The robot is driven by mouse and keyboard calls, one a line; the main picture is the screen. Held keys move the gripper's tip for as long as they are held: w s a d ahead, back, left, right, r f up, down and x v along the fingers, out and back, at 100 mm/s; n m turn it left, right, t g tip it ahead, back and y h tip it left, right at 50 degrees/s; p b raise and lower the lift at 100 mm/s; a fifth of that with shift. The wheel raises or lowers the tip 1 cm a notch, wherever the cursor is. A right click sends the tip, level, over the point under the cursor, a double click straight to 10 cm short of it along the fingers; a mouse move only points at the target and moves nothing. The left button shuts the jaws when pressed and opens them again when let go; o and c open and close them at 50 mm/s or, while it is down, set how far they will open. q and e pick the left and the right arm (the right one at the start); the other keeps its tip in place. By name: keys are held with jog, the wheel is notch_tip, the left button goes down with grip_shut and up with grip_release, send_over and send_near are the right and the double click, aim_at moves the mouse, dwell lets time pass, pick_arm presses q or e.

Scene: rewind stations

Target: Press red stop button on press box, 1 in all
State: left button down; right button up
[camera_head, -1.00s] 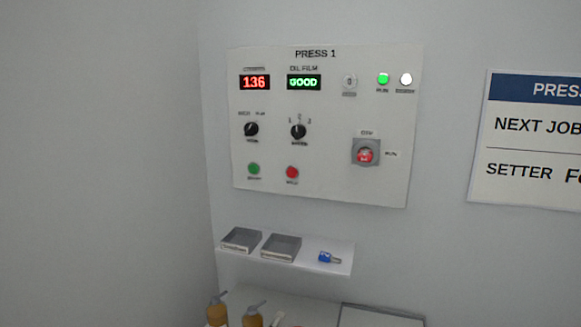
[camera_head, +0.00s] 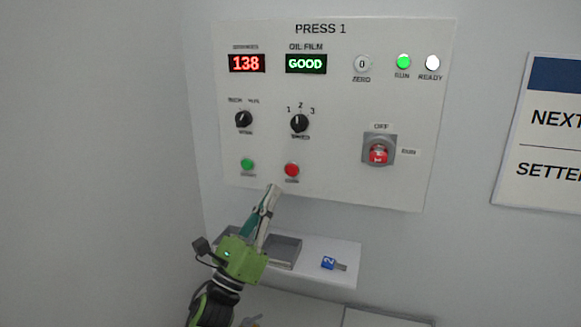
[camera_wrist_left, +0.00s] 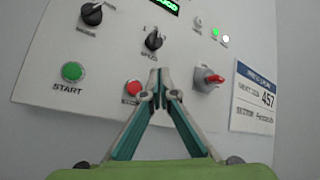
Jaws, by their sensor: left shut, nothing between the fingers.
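The press box (camera_head: 335,185) is a white panel on the wall, headed PRESS 1. Its red stop button (camera_head: 292,170) is low on the panel, right of the green START button (camera_head: 247,164). The red button also shows in the left wrist view (camera_wrist_left: 133,88), its label partly hidden by a finger. My left gripper (camera_head: 275,188) is shut and empty, its tips just below the red button in the head view. In the left wrist view its tips (camera_wrist_left: 158,72) appear up and right of the button. I cannot tell whether they touch the panel. My right gripper is not in view.
A red rotary switch (camera_head: 378,152) sits on the panel's right, and two black knobs (camera_head: 300,123) are above the buttons. Below, a white shelf (camera_head: 345,250) holds grey trays (camera_head: 284,252) and a blue tagged item (camera_head: 329,263). A job sign (camera_head: 545,135) hangs at right.

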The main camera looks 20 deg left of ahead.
aim_at(291, 170)
pick_arm(q)
jog(key=w+b, duration=0.2)
jog(key=w, duration=0.2)
jog(key=w+b, duration=0.2)
jog(key=w, duration=0.2)
jog(key=shift+w+d, duration=0.2)
jog(key=shift+w, duration=0.1)
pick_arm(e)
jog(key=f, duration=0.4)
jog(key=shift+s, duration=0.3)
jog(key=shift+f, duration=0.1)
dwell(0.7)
pick_arm(q)
jog(key=shift+w+f+b, duration=0.1)
jog(key=shift+w+b, duration=0.2)
jog(key=shift+b, duration=0.35)
jog(key=shift+w, duration=0.15)
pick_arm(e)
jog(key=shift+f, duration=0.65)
